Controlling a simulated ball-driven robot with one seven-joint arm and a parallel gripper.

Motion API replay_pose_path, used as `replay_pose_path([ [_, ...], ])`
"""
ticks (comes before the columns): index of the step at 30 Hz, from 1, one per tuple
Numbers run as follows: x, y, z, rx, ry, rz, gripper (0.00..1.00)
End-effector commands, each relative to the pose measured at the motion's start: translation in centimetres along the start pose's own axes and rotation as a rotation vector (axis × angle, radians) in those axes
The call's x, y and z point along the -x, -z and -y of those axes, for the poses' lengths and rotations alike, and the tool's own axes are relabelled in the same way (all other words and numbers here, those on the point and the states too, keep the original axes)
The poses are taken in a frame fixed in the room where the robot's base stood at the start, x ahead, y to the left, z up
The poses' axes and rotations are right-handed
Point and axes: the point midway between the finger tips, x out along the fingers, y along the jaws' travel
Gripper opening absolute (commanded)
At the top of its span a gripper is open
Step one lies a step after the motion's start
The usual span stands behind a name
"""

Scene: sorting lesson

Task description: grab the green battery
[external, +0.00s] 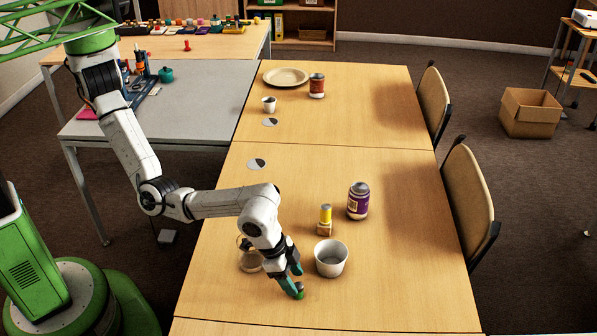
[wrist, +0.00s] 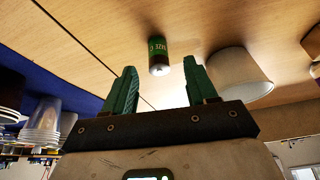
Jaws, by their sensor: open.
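The green battery (wrist: 158,48) shows in the wrist view, with white lettering and a pale metal end facing me. In the external view my gripper (external: 292,285) reaches down low over the near part of the table. A small green end of the battery (external: 299,292) shows beside the fingertips; the rest is hidden.
A white bowl (external: 331,258) stands close to the right of my gripper. A round glass-like item (external: 251,262) sits left, partly behind my arm. The table's right front is clear.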

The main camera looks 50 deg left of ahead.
Motion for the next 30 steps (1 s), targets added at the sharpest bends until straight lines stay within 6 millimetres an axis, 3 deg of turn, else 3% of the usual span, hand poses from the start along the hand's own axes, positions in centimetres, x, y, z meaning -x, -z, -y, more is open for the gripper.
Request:
replay_pose_path([
  [8, -3.9, -0.1, -0.1, 0.001, 0.000, 0.003, 0.57],
  [17, -4.4, 0.0, -0.1, 0.000, 0.000, 0.001, 0.57],
  [30, -4.3, 0.0, -0.1, 0.000, 0.000, 0.001, 0.17],
])
